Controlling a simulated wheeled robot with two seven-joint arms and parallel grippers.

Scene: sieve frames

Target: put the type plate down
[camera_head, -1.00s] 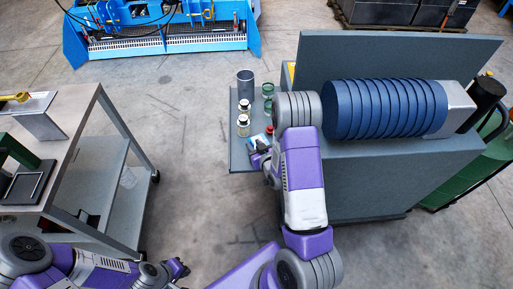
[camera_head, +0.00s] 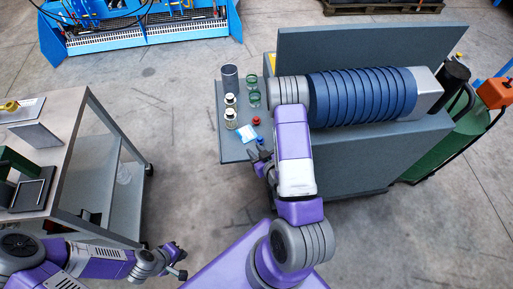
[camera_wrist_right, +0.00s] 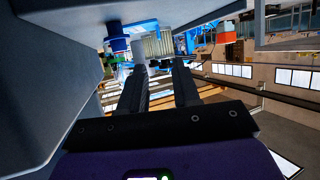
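I cannot make out a type plate for certain. A small flat white and light-blue piece (camera_head: 247,134) lies on the grey side shelf (camera_head: 233,150) in the head view. My right gripper (camera_head: 264,160) is just in front of it, over the shelf's front right edge and partly hidden by its own wrist.
On the shelf are a grey cup (camera_head: 230,77), green glasses (camera_head: 254,90), two white-capped jars (camera_head: 230,118), a red cap (camera_head: 256,121) and a blue one (camera_head: 260,140). The blue ribbed cylinder (camera_head: 362,96) is right. A cart (camera_head: 75,135) stands left, with bare floor between.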

